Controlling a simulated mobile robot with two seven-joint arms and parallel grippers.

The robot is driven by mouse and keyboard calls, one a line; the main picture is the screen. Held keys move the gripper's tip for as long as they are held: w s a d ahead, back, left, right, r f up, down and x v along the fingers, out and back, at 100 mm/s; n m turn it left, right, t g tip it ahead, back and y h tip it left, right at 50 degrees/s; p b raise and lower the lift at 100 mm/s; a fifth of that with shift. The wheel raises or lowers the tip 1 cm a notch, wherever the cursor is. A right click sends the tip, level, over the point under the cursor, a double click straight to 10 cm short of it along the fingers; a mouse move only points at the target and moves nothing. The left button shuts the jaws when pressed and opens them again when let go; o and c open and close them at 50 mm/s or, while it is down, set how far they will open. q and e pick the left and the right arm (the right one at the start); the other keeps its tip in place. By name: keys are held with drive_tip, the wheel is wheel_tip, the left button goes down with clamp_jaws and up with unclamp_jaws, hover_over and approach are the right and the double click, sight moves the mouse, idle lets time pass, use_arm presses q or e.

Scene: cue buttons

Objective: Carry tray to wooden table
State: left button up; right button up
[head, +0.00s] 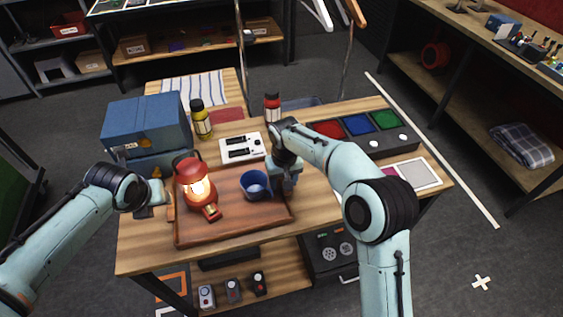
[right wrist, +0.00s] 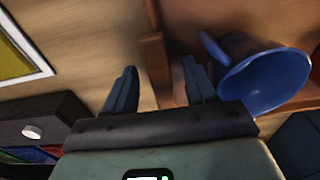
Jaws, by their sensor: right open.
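A brown wooden tray (head: 235,234) lies on a wood-topped table (head: 140,255). A lit red lantern (head: 195,190) and a blue mug (head: 256,187) stand in it. My right gripper (head: 287,185) is at the tray's right side, beside the mug. In the right wrist view my right gripper (right wrist: 160,88) is open, with the tray's side wall (right wrist: 153,50) between its fingers and the mug (right wrist: 265,78) close by on the right. My left gripper (head: 157,198) is at the tray's left side; its fingers are too small and partly hidden to read.
A blue box (head: 145,125), a yellow bottle (head: 202,120), a red bottle (head: 272,106) and a white switch panel (head: 241,147) stand behind the tray. A panel with red, blue and green buttons (head: 358,125) is at right. Another wooden bench (head: 470,75) stands far right, across open floor.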

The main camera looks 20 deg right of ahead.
wheel_tip(320, 180, up, 12)
drive_tip(key=shift+s, duration=0.45)
idle(0.4)
